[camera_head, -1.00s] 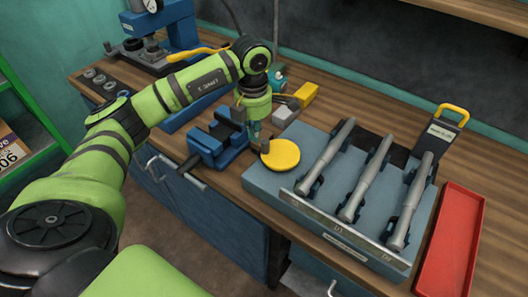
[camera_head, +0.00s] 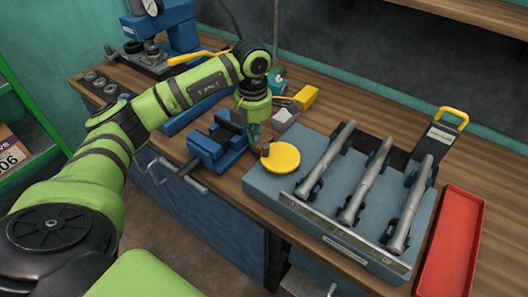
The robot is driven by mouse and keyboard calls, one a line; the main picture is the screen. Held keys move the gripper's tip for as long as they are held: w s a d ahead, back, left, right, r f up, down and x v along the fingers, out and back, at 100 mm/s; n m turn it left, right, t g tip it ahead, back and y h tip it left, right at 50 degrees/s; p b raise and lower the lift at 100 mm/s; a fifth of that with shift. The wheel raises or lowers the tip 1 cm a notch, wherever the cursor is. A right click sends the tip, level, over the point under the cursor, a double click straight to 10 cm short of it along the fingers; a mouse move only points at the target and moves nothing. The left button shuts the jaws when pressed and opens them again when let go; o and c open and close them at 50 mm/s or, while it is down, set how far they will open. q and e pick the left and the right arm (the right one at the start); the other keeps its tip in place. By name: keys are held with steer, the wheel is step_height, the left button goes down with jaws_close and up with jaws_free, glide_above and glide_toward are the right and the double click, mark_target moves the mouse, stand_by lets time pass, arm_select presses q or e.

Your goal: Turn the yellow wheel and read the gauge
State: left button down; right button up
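The yellow wheel (camera_head: 284,158) is a flat disc on the left end of the grey-blue fixture block. Its small dark knob (camera_head: 265,150) stands at its left edge. My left gripper (camera_head: 254,138) points down just behind and left of the knob and looks apart from it; its fingers are small and partly hidden, so their opening is unclear. A round white gauge (camera_head: 152,6) sits on the blue press at the top left, cut by the frame edge; its reading is too small to tell. My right gripper is not in view.
A blue vise (camera_head: 216,143) stands close left of the wheel. The fixture block (camera_head: 330,232) holds 3 grey rods (camera_head: 366,180). A red tray (camera_head: 452,245) lies at the right. A yellow-handled dark box (camera_head: 440,135) and a yellow block (camera_head: 306,96) stand behind.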

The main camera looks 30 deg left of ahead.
mark_target(281, 154)
arm_select(q)
steer(key=shift+f, duration=0.1)
steer(key=shift+f+b, duration=0.95)
steer(key=shift+f, duration=0.1)
steer(key=shift+d, duration=0.15)
steer(key=shift+s+d, duration=0.1)
steer(key=shift+d, duration=0.35)
steer(key=shift+d, duration=0.2)
